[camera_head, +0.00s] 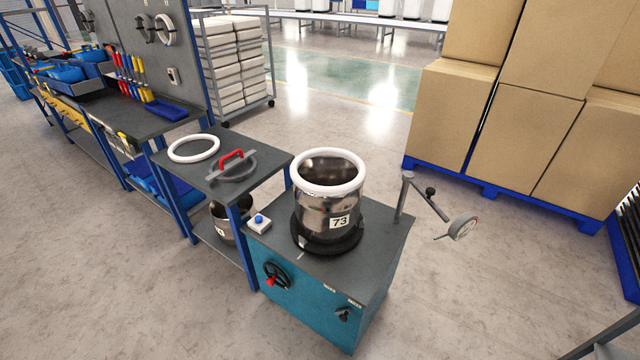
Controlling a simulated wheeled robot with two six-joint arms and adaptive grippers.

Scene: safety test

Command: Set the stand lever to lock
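The stand (377,262) is a teal cabinet with a dark grey top, in the middle foreground of the head view. A small black lever (344,314) sits on the right part of its front face. Two small white labels are above the lever, a left one (329,288) and a right one (355,301); their text is too small to read. I cannot tell which label the lever points to. A metal pot (314,210) marked 73, with a white ring (327,172) on its rim, stands upright in a black round holder on top. Neither gripper is in view.
A black handwheel (277,274) with a red knob is left on the stand's face. A post with a jointed arm and gauge (462,228) juts out right. A side table (213,180) adjoins. Floor in front is clear.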

